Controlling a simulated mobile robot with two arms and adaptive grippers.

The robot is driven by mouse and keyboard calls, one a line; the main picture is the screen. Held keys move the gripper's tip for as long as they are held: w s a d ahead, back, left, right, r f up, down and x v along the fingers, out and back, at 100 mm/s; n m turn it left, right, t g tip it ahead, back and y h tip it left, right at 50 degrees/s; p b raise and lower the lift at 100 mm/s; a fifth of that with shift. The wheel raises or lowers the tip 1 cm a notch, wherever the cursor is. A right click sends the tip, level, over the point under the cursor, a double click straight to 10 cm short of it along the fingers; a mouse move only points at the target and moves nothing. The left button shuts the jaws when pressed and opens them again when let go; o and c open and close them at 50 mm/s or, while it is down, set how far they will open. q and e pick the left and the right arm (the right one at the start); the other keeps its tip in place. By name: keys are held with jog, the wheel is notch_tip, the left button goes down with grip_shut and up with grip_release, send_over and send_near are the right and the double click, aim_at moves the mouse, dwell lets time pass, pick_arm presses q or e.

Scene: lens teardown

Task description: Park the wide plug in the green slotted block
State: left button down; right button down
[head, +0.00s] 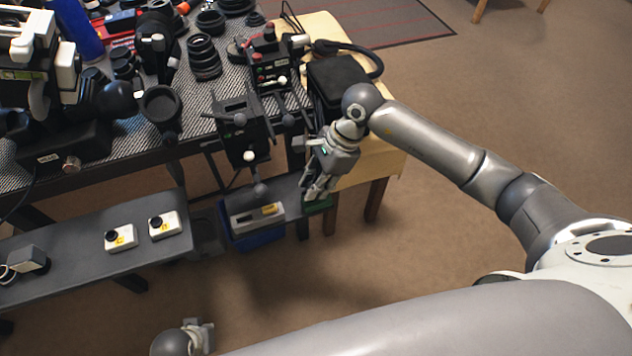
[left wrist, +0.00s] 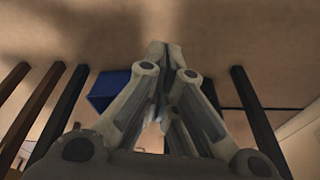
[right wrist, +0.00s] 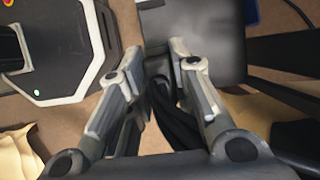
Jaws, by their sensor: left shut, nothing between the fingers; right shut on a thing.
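The green slotted block (head: 320,204) shows as a small green strip at the right end of the low grey shelf, mostly covered by my right gripper (head: 317,194). This gripper points down with its fingertips at the block. I cannot tell whether the plug is in a slot. My left gripper (left wrist: 162,50) is shut and empty, low over the floor.
A blue bin (head: 255,238) with a grey part across it hangs next to the block. Two white button boxes (head: 121,237) stand on the low shelf (head: 60,265). The workbench (head: 195,122) above is crowded. A wooden table (head: 385,165) stands just right of the gripper.

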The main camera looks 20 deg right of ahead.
pick_arm(q)
jog(key=shift+s, duration=0.1)
pick_arm(e)
jog(key=shift+f, duration=0.1)
jog(key=shift+f+b, duration=0.1)
jog(key=shift+b, duration=0.2)
jog(key=shift+f, duration=0.1)
pick_arm(q)
jog(key=r, duration=0.3)
jog(key=shift+w, duration=0.35)
jog(key=shift+s, duration=0.1)
pick_arm(e)
jog(key=shift+f, duration=0.1)
jog(key=shift+f+b, duration=0.1)
jog(key=shift+b, duration=0.25)
jog(key=shift+f, duration=0.1)
pick_arm(q)
jog(key=shift+w+r, duration=0.15)
jog(key=shift+r, duration=0.6)
jog(key=shift+w+r, duration=0.1)
jog(key=shift+r, duration=0.65)
